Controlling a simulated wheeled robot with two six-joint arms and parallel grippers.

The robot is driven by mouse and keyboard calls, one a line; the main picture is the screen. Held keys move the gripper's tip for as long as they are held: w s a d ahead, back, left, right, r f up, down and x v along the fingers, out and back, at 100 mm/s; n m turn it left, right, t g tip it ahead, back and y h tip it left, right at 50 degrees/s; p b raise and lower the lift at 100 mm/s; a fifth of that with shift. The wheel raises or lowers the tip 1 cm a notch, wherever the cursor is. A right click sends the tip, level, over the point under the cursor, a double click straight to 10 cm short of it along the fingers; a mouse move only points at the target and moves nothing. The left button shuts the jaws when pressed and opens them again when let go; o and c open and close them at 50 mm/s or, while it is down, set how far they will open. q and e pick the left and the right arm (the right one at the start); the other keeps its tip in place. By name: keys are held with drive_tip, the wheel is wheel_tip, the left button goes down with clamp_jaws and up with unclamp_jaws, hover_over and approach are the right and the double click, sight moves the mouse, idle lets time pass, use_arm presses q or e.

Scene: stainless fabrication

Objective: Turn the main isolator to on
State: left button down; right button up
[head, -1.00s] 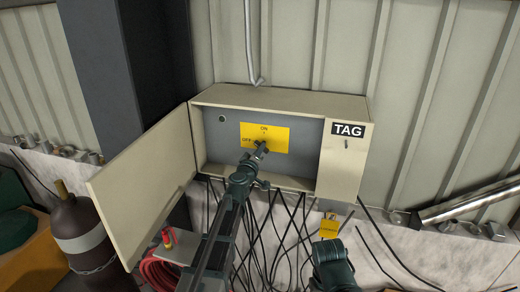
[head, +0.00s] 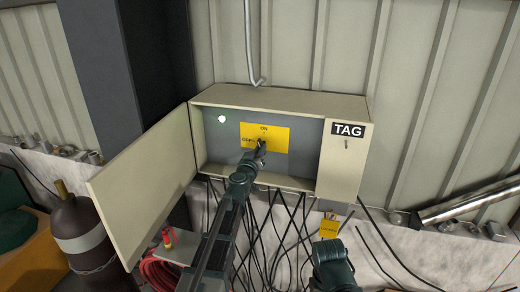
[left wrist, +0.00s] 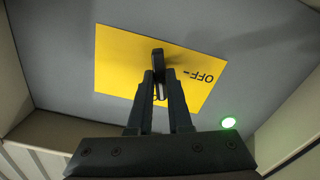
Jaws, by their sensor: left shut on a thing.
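The main isolator is a black rotary handle (left wrist: 157,60) on a yellow plate (head: 281,139) inside an open beige box (head: 270,98). My left gripper (head: 261,147) is shut on the handle; in the left wrist view the fingers (left wrist: 159,88) close on both sides of it. The handle lies upright in line with the ON mark, which the fingers partly hide, and not toward the OFF mark (left wrist: 203,77) at the side. A round lamp (head: 222,119) on the back panel glows green. My right arm shows at the bottom; its fingers are not clear.
The box door (head: 143,188) stands open to the left. A panel labelled TAG (head: 347,131) has a small hook. A yellow tag (head: 329,228) is just above my right arm; whether it is held is unclear. Black cables hang below, and a gas cylinder (head: 82,235) stands at left.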

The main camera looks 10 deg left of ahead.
use_arm(q)
drive_tip(key=shift+s, duration=0.1)
drive_tip(key=m, duration=0.4)
drive_tip(key=c, duration=0.7)
unclamp_jaws()
drive_tip(key=s, duration=0.7)
drive_tip(key=shift+a, duration=0.15)
